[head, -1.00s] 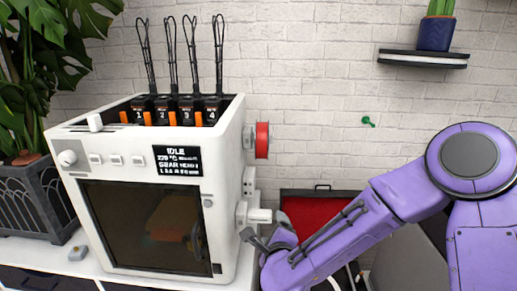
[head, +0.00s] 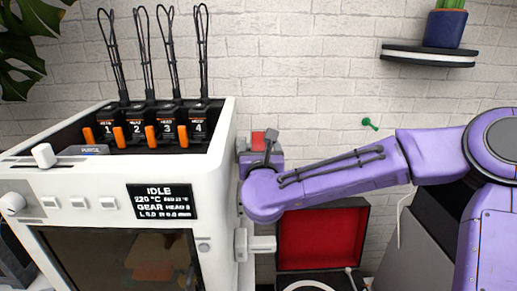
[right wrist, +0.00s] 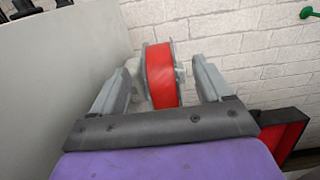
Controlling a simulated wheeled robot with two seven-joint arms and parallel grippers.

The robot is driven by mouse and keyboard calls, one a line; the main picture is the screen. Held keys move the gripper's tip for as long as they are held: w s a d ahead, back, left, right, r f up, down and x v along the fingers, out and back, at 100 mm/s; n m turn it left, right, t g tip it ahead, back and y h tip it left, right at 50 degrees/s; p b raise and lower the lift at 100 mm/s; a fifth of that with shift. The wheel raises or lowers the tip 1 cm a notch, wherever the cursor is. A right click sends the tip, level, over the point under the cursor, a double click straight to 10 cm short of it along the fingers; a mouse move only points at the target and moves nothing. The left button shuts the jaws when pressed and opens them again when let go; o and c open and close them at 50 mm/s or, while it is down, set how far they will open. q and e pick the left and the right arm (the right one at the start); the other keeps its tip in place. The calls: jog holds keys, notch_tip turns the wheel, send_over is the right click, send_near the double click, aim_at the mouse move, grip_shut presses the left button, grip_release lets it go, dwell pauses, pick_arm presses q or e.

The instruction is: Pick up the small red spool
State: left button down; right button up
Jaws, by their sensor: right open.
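The small red spool (head: 258,138) is on the upper right side of the white printer, mostly hidden behind my right gripper in the head view. In the right wrist view the red spool (right wrist: 160,75) shows clearly with grey flanges, on a grey mount. My right gripper (head: 262,148) is at the spool. In the right wrist view its two grey fingers (right wrist: 161,85) are open, one on each side of the spool, with gaps visible. Whether either finger touches it cannot be told. My left gripper is not in view.
The white printer (head: 222,160) stands close on the left, with a lower side mount (head: 255,243) under my arm. An open red-lined case (head: 322,238) lies below right. A shelf (head: 428,54) and a green peg (head: 369,124) are on the brick wall.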

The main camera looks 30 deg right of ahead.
aim_at(258, 141)
jog(key=p+x, duration=0.2)
jog(key=x, duration=0.2)
jog(key=shift+w+a, duration=0.1)
jog(key=shift+w, duration=0.1)
jog(key=shift+w+f, duration=0.1)
jog(key=shift+f, duration=0.05)
grip_shut()
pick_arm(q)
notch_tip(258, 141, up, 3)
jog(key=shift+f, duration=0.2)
